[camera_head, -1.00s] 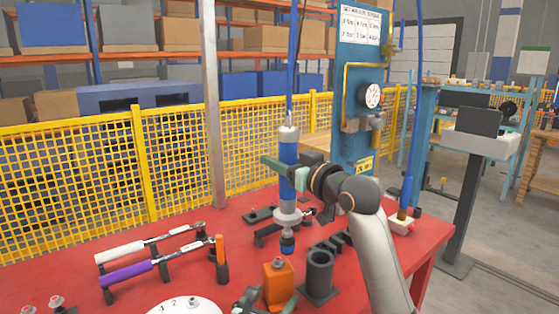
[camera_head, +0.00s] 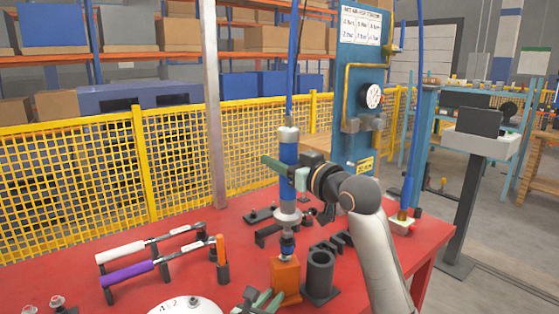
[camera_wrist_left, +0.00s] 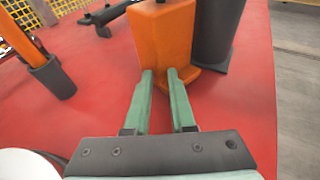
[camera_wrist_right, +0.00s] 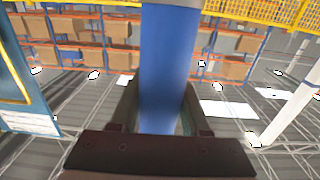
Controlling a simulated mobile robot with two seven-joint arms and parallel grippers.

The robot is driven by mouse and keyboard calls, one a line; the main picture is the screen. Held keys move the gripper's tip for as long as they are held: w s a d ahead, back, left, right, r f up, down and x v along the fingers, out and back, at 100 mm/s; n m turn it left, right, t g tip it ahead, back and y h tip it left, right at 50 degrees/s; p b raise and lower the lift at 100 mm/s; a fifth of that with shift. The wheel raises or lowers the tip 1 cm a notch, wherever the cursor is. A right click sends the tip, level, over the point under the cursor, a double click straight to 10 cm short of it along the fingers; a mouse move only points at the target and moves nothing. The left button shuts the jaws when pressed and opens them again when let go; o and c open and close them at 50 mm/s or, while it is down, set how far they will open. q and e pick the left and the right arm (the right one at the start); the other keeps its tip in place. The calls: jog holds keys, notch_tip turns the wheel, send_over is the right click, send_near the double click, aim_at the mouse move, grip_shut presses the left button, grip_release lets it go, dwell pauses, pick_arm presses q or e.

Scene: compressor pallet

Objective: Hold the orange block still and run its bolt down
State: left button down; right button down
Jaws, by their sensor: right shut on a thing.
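The orange block (camera_head: 286,277) stands on the red table, directly below the blue driver (camera_head: 288,152) in the head view. Its bolt is hidden at the driver's lower end, so I cannot tell whether the socket is seated on it. My right gripper (camera_head: 287,176) is shut around the driver's blue body, which hangs upright; the right wrist view shows the body (camera_wrist_right: 165,70) between the fingers. My left gripper (camera_head: 266,300) is low in front of the block. In the left wrist view its green fingers (camera_wrist_left: 160,74) are apart, with their tips at the block's lower front (camera_wrist_left: 165,40).
A dark grey cylinder holder (camera_head: 319,274) stands close to the block's right. Two torque wrenches, white-handled (camera_head: 122,252) and purple-handled (camera_head: 127,273), rest on stands at left. An orange-topped tool (camera_head: 221,250) stands nearby. A white round disc (camera_head: 188,306) lies at the front.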

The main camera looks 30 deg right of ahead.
jog(key=shift+r, duration=0.2)
dwell(1.4)
jog(key=shift+r, duration=2.25)
jog(key=shift+f, duration=1.9)
jog(key=shift+w+f, duration=0.15)
jog(key=shift+f, duration=1.85)
